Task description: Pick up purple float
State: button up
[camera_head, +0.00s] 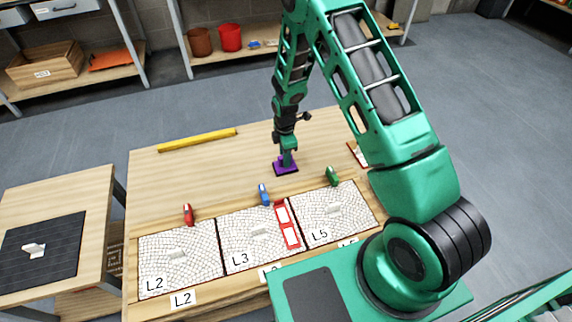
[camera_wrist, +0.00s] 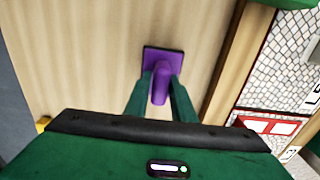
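The purple float (camera_head: 286,169) is a flat dark-edged plate with a purple handle, over the wooden table near its middle in the head view. In the wrist view the float (camera_wrist: 160,88) shows its handle between the two green fingers. My gripper (camera_head: 287,154) points down over the float. In the wrist view my gripper (camera_wrist: 162,82) has a finger against each side of the handle, with no clear gap, so it looks shut on it. The plate appears to be at the table surface; I cannot tell whether it is touching.
Red (camera_head: 188,214), blue (camera_head: 263,194) and green (camera_head: 332,176) tools stand along the back edge of the mosaic panels (camera_head: 180,262). A yellow bar (camera_head: 197,140) lies at the back left. The table left of the float is clear.

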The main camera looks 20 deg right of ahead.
grip_shut()
jog(key=shift+r, duration=0.5)
jog(key=r, duration=0.2)
jog(key=a+r, duration=0.1)
jog(key=shift+s+r, duration=0.15)
jog(key=shift+r, duration=0.25)
jog(key=s+a+r, duration=0.4)
jog(key=a+r, duration=0.2)
jog(key=a, duration=0.4)
jog(key=shift+c, duration=2.1)
grip_release()
jog(key=shift+r, duration=0.1)
